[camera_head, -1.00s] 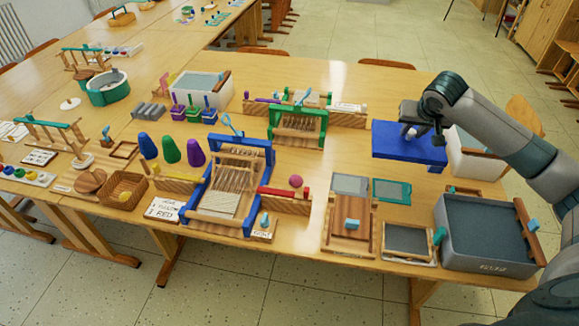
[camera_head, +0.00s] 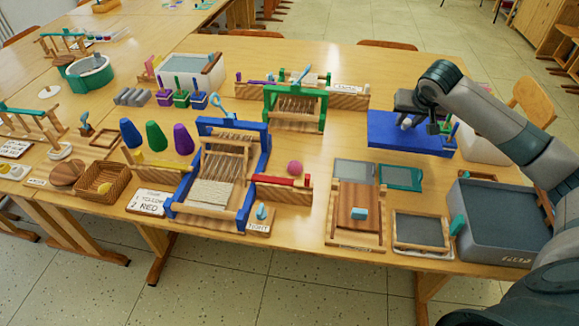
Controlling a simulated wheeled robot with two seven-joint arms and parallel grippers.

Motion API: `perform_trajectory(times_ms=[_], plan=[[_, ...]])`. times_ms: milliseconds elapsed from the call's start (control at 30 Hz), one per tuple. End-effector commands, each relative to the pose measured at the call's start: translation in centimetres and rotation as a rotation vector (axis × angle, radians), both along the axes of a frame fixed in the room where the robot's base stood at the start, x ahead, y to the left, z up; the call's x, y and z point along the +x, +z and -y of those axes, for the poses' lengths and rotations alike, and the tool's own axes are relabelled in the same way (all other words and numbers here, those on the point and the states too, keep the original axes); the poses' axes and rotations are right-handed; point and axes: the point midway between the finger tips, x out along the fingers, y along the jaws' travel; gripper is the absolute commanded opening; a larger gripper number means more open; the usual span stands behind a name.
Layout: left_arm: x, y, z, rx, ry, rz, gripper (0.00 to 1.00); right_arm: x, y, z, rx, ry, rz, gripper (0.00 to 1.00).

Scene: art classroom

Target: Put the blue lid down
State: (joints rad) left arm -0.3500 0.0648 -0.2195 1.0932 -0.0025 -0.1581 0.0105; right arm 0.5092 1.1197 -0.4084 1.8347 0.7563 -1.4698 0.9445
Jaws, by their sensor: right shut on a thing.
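The blue lid (camera_head: 385,133) is a flat blue slab at the back right of the table, left of a white bin (camera_head: 480,147). My right gripper (camera_head: 408,124) is over the lid's top, shut on its small pale handle, which it partly covers. The lid lies roughly level. I cannot tell whether its underside touches the table. My left gripper is not in view.
Near the lid's front edge lie a grey screen (camera_head: 354,172) and a green frame (camera_head: 417,178). A large grey tub (camera_head: 498,252) stands front right. A green loom (camera_head: 324,110) stands to the left, with some bare tabletop between (camera_head: 347,135).

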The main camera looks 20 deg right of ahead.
Motion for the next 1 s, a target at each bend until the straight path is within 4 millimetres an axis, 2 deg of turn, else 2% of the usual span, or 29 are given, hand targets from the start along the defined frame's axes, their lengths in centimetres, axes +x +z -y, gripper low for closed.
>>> perform_trajectory(times_ms=[33,167,633,767,1000], plan=[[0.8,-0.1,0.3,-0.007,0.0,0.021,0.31,0.0,-0.7,0.0,-0.001,0.0,0.001,0.02],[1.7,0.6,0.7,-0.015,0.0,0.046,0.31,0.0,-0.9,0.0,-0.001,0.0,0.001,0.02],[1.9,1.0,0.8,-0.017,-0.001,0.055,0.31,0.6,-1.2,-0.2,0.002,0.0,0.0,0.02],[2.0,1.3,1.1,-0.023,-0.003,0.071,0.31,2.0,-1.9,-0.8,0.003,0.0,0.002,0.02],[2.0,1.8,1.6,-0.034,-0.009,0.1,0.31,6.1,-4.5,-2.3,0.003,-0.001,0.0,0.02]])
